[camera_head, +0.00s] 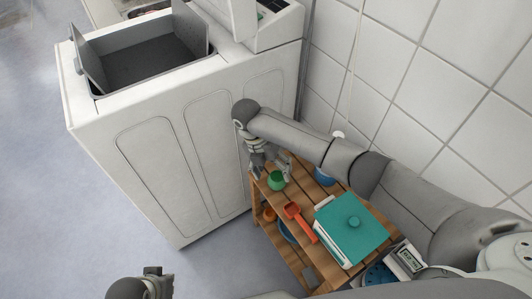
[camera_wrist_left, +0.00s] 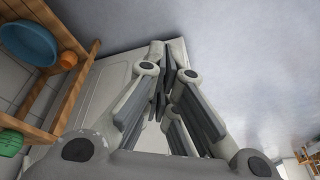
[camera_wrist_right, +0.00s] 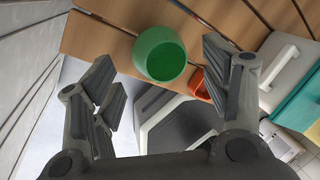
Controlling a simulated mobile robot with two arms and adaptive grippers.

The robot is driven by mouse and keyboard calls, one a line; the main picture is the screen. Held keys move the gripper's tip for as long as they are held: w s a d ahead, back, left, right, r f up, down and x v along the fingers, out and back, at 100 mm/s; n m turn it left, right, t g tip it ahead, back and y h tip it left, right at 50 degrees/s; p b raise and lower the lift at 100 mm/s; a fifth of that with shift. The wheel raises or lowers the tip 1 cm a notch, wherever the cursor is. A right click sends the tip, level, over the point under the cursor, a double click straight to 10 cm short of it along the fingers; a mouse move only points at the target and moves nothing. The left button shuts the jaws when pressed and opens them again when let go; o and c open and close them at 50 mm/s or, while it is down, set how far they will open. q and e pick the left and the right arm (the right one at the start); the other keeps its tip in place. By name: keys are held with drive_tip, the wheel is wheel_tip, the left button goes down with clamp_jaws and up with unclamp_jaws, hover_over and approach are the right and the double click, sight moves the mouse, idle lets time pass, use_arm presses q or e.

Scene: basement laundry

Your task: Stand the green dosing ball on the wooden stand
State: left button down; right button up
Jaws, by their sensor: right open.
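The green dosing ball (camera_head: 277,180) is at the washer-side end of the slatted wooden stand's (camera_head: 315,188) top, near its edge. In the right wrist view the ball (camera_wrist_right: 160,53) shows its round opening towards the camera, with wooden slats (camera_wrist_right: 98,38) behind it. My right gripper (camera_head: 260,162) is open and empty beside the ball; in its wrist view the ball appears between and beyond the fingertips (camera_wrist_right: 160,62). I cannot tell the exact gap. My left gripper (camera_head: 155,280) is away from the stand; its fingers (camera_wrist_left: 165,72) look closed together with nothing between them.
A red scoop (camera_head: 298,218) and a teal-lidded box (camera_head: 352,228) share the stand's top. A blue item (camera_head: 323,176) sits at the back under my right arm. The white washer (camera_head: 165,150) stands close by on the left, and a tiled wall rises behind.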

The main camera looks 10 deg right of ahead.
use_arm(q)
wheel_tip(320, 180, down, 7)
drive_tip(key=p, duration=0.1)
drive_tip(key=shift+s+r, duration=0.2)
use_arm(e)
drive_tip(key=v, duration=0.8)
drive_tip(key=shift+r, duration=0.15)
